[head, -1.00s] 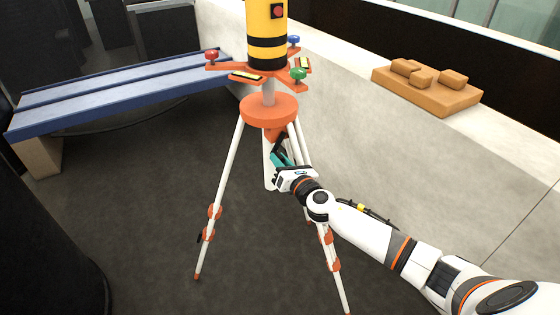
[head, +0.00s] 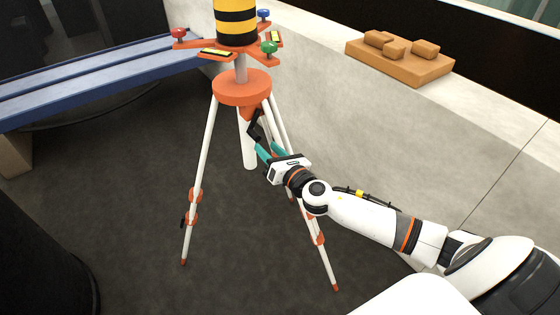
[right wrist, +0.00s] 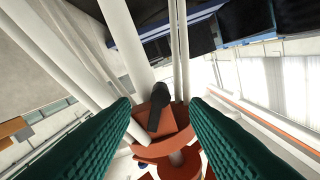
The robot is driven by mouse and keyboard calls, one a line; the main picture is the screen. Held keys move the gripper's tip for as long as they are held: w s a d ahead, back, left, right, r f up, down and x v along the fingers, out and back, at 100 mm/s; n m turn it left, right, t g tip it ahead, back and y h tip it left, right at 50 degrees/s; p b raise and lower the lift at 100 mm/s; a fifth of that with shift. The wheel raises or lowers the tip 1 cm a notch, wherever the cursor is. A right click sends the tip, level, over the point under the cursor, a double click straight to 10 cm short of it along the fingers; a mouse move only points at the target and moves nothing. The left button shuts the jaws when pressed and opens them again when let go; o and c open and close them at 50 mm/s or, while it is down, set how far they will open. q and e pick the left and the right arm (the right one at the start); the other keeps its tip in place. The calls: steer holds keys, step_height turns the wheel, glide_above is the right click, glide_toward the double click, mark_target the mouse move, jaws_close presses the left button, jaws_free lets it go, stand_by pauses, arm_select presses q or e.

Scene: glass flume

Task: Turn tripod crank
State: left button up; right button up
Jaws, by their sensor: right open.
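The tripod has an orange round head (head: 242,88), white legs (head: 200,170) and a white centre post (head: 248,150). Its black crank (head: 254,128) hangs below the head, beside an orange housing. My right gripper (head: 267,148) has teal fingers, is open, and stands just below and right of the crank. In the right wrist view, the black crank (right wrist: 158,93) shows ahead, against the orange housing (right wrist: 165,128) and between the finger lines. I see no clear contact between fingers and crank. My left gripper is out of view.
A yellow-and-black instrument (head: 236,22) stands above the tripod on an orange plate with red, blue and green knobs. A pale wall (head: 360,130) runs close on the right, with orange blocks (head: 400,58) on its ledge. A blue bench (head: 90,85) stands left. The dark floor is open.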

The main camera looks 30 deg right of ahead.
steer(key=s, duration=0.6)
steer(key=shift+d+b, duration=0.2)
steer(key=shift+b, duration=0.2)
steer(key=shift+w, duration=0.1)
